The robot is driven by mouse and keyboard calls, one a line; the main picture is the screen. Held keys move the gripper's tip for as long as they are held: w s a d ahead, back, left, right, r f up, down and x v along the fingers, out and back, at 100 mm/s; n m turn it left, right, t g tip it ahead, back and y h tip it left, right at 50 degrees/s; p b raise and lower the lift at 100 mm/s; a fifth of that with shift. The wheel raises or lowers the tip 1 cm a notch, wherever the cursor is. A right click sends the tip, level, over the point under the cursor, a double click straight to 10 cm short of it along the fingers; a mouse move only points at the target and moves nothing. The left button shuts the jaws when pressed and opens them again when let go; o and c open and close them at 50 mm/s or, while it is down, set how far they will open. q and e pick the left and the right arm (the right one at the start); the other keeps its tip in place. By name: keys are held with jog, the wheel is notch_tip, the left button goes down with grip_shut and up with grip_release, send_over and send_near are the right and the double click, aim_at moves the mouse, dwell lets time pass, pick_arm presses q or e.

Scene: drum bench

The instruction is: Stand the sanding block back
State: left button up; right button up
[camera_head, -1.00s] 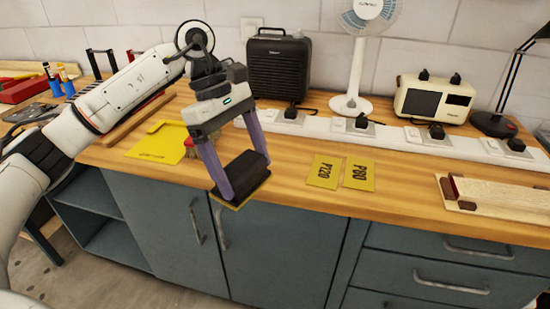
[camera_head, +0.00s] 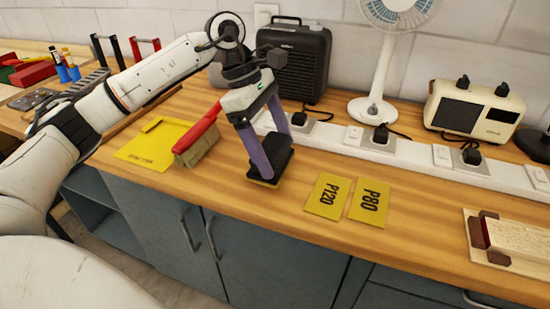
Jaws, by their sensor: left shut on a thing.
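My left gripper (camera_head: 264,165) is shut on the black sanding block (camera_head: 281,165). Its two purple fingers point down at the block, which has a yellow underside. The block is over the wooden bench top, left of the yellow P120 sheet (camera_head: 328,196) and P80 sheet (camera_head: 370,202). I cannot tell whether it touches the wood. A larger yellow sheet (camera_head: 146,152) with small print lies to the left. My right gripper is not in view.
A red-handled brush (camera_head: 197,143) lies just left of the gripper. A white socket strip (camera_head: 404,150) with plugs runs behind. A black heater (camera_head: 297,62), fan (camera_head: 381,70) and cream radio (camera_head: 474,110) stand at the back. A wooden piece with dark blocks (camera_head: 515,240) lies right.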

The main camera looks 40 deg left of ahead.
pick_arm(q)
notch_tip(320, 180, down, 3)
jog(key=shift+f, duration=0.15)
jog(key=shift+s+f+b, duration=0.15)
jog(key=shift+f+b, duration=0.35)
jog(key=shift+f, duration=0.15)
jog(key=o, duration=1.3)
jog(key=shift+f, duration=0.2)
jog(key=shift+d+r, duration=0.1)
jog(key=shift+r+p, duration=0.35)
jog(key=shift+p, duration=0.05)
jog(key=v, duration=1.3)
jog(key=shift+w, duration=0.2)
